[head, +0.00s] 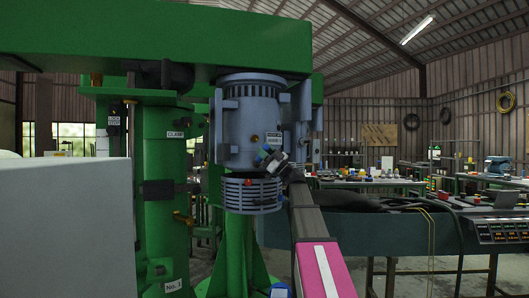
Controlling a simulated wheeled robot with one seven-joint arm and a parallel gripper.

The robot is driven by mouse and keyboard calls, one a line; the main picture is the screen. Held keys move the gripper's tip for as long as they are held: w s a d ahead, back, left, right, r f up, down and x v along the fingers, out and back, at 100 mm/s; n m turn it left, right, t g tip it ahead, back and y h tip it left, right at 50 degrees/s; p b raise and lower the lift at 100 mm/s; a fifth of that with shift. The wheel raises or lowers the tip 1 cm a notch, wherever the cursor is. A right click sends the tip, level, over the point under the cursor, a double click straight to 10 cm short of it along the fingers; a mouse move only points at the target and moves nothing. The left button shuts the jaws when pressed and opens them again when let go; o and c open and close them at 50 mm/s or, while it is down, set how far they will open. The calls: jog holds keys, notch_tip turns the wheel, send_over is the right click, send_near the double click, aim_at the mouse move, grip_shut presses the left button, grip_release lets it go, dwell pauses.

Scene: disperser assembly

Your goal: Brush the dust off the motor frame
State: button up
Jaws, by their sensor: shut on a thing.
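The motor frame (238,125) is a blue-grey upright cylinder with a ribbed top, hanging under the green beam. A dark ribbed ring section (250,195) sits below it, with a small red spot on its front. My gripper (270,159) is at the lower front right of the motor frame, in line with the gap above the ribbed ring. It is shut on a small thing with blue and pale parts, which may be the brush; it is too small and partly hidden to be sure. I cannot tell whether it touches the frame.
A green column (165,205) with a "CLAMP" label stands left of the motor. A large pale grey block (65,228) fills the lower left. A dark bench (400,232) runs to the right, with a control panel (502,231) at its end. Cluttered worktables stand behind.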

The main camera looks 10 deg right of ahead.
jog(key=shift+w+a, duration=0.15)
jog(key=shift+w, duration=0.8)
jog(key=shift+w+d, duration=0.25)
jog(key=shift+d, duration=1.65)
jog(key=shift+w+d, duration=0.2)
jog(key=shift+d, duration=1.65)
jog(key=shift+c, duration=0.4)
jog(key=shift+a, duration=0.15)
jog(key=shift+s+a, duration=0.25)
jog(key=shift+a, duration=0.95)
jog(key=shift+s+a, duration=0.2)
jog(key=shift+a, duration=1)
jog(key=shift+s+a, duration=0.25)
jog(key=shift+a, duration=0.95)
